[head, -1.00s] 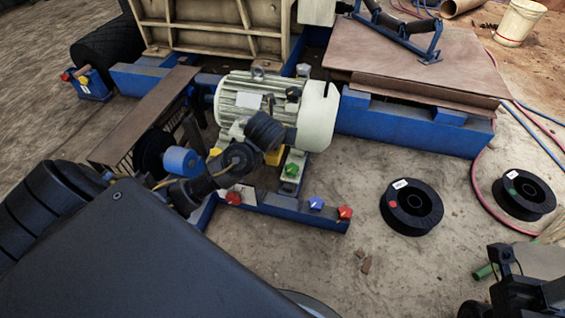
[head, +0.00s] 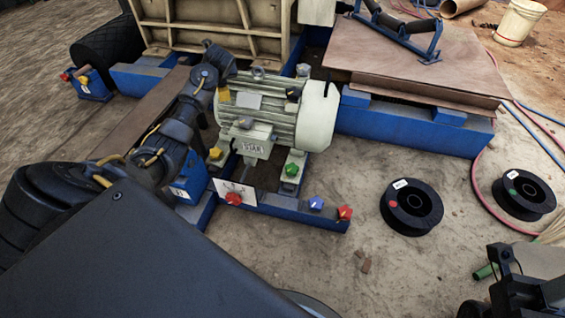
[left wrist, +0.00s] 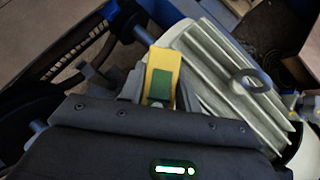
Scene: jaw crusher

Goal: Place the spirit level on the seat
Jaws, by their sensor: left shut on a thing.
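The spirit level is a yellow block with a green patch (left wrist: 163,72) in the left wrist view. My left gripper (left wrist: 155,98) is shut on it, over or beside the finned motor. The pale motor (head: 275,108) stands on a blue frame with bolted feet. I cannot tell which surface is the seat. My right gripper (head: 515,285) is partly in view at the bottom right, and its jaws are unclear.
Red, blue, yellow and green knobs (head: 292,169) sit around the motor base. A white plate with a red knob (head: 233,198) is in front. A brown board (head: 140,118) lies left of the motor. Black spools (head: 411,207) lie on open ground at right.

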